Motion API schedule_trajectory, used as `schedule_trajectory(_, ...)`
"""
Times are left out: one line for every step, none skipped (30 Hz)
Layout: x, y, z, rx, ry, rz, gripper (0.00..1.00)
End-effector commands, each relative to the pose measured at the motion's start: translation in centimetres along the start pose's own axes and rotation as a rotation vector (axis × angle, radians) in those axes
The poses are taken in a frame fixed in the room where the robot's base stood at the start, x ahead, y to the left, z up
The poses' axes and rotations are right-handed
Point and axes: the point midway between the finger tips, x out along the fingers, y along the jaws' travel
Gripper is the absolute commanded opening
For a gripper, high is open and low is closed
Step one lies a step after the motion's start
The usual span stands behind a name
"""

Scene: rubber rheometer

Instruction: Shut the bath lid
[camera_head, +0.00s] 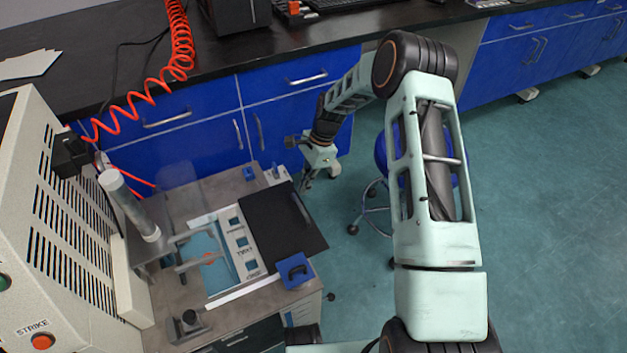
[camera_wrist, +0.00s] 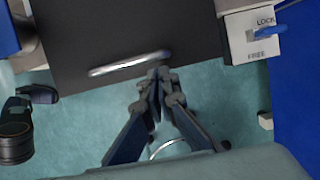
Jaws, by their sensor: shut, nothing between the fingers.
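The bath lid (camera_head: 268,222) is a flat black plate with a metal bar handle along its right edge. It lies to the right of the bath (camera_head: 208,262), whose pale blue inside is uncovered, and its right side overhangs the bench edge. In the wrist view the dark lid (camera_wrist: 100,35) fills the top, with the bright handle (camera_wrist: 130,64) near its edge. My gripper (camera_wrist: 158,76) is shut and empty, its fingertips by the handle's right end. I cannot tell whether they touch. In the head view my gripper (camera_head: 308,184) hangs beyond the lid's far right corner.
A LOCK/FREE switch (camera_wrist: 250,36) with a blue lever sits beside the lid. A blue block with a black handle (camera_head: 294,271) is at the lid's near corner. A stool (camera_head: 376,205) stands on the open floor behind my arm. A vented machine (camera_head: 50,210) stands left.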

Motion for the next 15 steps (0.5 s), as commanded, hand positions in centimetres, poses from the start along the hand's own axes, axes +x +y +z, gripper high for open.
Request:
schedule_trajectory(0.23,0.01,0.32,-0.001,0.000,0.000,0.00)
schedule_trajectory(0.28,0.00,0.44,-0.001,0.000,0.000,0.00)
schedule_trajectory(0.32,-0.01,0.56,-0.001,0.000,-0.001,0.00)
schedule_trajectory(0.33,-0.02,0.62,-0.001,0.000,-0.001,0.00)
schedule_trajectory(0.34,-0.02,0.65,-0.001,0.000,-0.001,0.00)
schedule_trajectory(0.34,-0.03,0.68,-0.001,0.000,-0.001,0.00)
schedule_trajectory(0.33,-0.02,0.68,-0.001,0.001,-0.001,0.00)
schedule_trajectory(0.32,-0.02,0.68,-0.001,0.001,-0.001,0.00)
schedule_trajectory(0.32,-0.02,0.67,-0.001,0.001,-0.001,0.00)
schedule_trajectory(0.31,-0.02,0.67,-0.001,0.001,-0.001,0.00)
schedule_trajectory(0.31,-0.02,0.67,-0.001,0.001,-0.001,0.00)
schedule_trajectory(0.31,-0.02,0.66,-0.001,0.001,-0.001,0.00)
schedule_trajectory(0.31,-0.02,0.66,-0.001,0.001,-0.001,0.00)
schedule_trajectory(0.31,-0.02,0.69,-0.001,0.001,-0.001,0.00)
schedule_trajectory(0.33,-0.02,0.78,-0.001,0.001,-0.001,0.00)
